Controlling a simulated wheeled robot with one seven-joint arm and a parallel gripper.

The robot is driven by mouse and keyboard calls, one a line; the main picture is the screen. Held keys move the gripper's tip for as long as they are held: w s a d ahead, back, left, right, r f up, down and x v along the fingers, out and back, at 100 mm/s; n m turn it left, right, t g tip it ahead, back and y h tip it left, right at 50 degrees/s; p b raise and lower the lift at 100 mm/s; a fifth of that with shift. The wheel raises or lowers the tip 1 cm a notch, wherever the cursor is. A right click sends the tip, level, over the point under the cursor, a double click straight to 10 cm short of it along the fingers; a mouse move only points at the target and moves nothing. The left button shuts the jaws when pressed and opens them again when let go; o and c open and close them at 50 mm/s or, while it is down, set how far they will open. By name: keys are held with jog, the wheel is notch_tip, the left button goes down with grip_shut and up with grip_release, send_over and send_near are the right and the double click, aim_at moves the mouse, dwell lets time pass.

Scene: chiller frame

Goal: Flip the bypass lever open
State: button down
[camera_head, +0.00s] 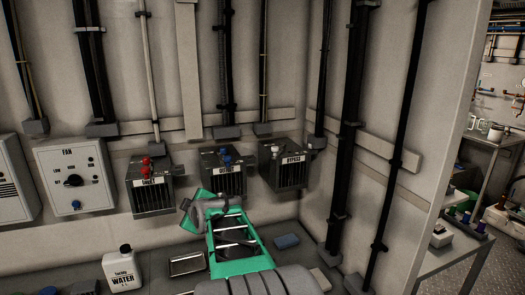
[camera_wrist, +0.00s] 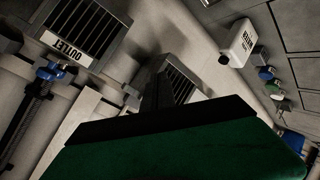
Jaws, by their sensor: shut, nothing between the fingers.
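The bypass box (camera_head: 290,176), a dark vented unit labelled BYPASS, is on the back wall near the corner in the head view. My green and grey arm end is in front of and below the outlet box (camera_head: 222,178), left of the bypass box and apart from the lever. In the wrist view my dark gripper (camera_wrist: 156,88) is shut and empty. In the head view its fingertips cannot be made out. The bypass lever is not identifiable in the wrist view.
The inlet box (camera_head: 149,190) with a red valve stands left of the outlet box, whose blue valve (camera_wrist: 55,72) shows in the wrist view. Pipes line the right wall.

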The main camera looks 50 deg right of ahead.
jog(key=s+d+r+n+t+h, duration=0.1)
jog(key=s+d+r+h, duration=0.15)
jog(key=d, duration=0.55)
jog(key=s+d+r+n+t+h, duration=0.1)
jog(key=s+d+r+h, duration=0.15)
jog(key=d, duration=0.65)
jog(key=s+d+r+n+h, duration=0.15)
jog(key=d+r, duration=0.25)
jog(key=d, duration=0.4)
jog(key=w+d+h+p, duration=0.1)
jog(key=w+d+p, duration=0.4)
jog(key=w+d, duration=0.2)
jog(key=s, duration=0.1)
jog(key=s+d, duration=0.1)
jog(key=s, duration=0.1)
jog(key=shift+s+d+f+m+t+p, duration=0.1)
jog(key=shift+s+d+m+t+p, duration=0.2)
jog(key=shift+d+m+p, duration=0.1)
jog(key=shift+f+b, duration=0.1)
jog(key=shift+b, duration=0.2)
